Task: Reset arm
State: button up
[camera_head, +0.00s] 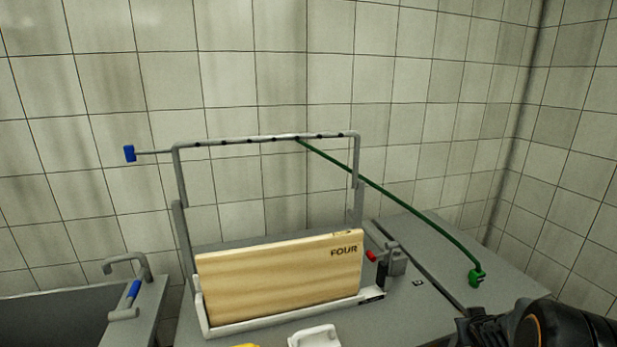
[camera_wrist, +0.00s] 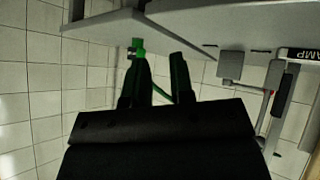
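My gripper (camera_head: 466,325) is at the bottom right of the head view, black, over the grey worktop and below a green handle (camera_head: 476,278) in the picture. In the wrist view my gripper (camera_wrist: 158,62) shows two black fingers standing apart, with nothing held between them. The green handle (camera_wrist: 138,44) shows just beyond the tip of the left finger. Whether they touch I cannot tell. A green rod (camera_head: 410,203) runs from the handle up to the metal frame (camera_head: 265,138).
A wooden block (camera_head: 280,283) marked FOUR stands upright in a holder on the worktop. A red-tipped clamp (camera_head: 385,257) sits to its right. A blue-ended lever (camera_head: 129,153) sticks out left of the frame. A sink (camera_head: 50,315) with a tap (camera_head: 128,270) is at left. Tiled walls close the back and right.

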jog(key=s+a+r+g+y+p, duration=0.1)
jog(key=s+a+r+p, duration=0.1)
jog(key=s+a+r, duration=0.3)
jog(key=s+a+r+n+g+y+p, duration=0.1)
jog(key=s+a+r, duration=0.3)
jog(key=a, duration=0.7)
jog(key=s+a+r+g+y+p, duration=0.2)
jog(key=s+a+r, duration=0.3)
jog(key=a, duration=0.3)
jog(key=shift+s+a+r+g+p, duration=0.3)
jog(key=shift+g+p, duration=0.1)
jog(key=shift+p, duration=0.1)
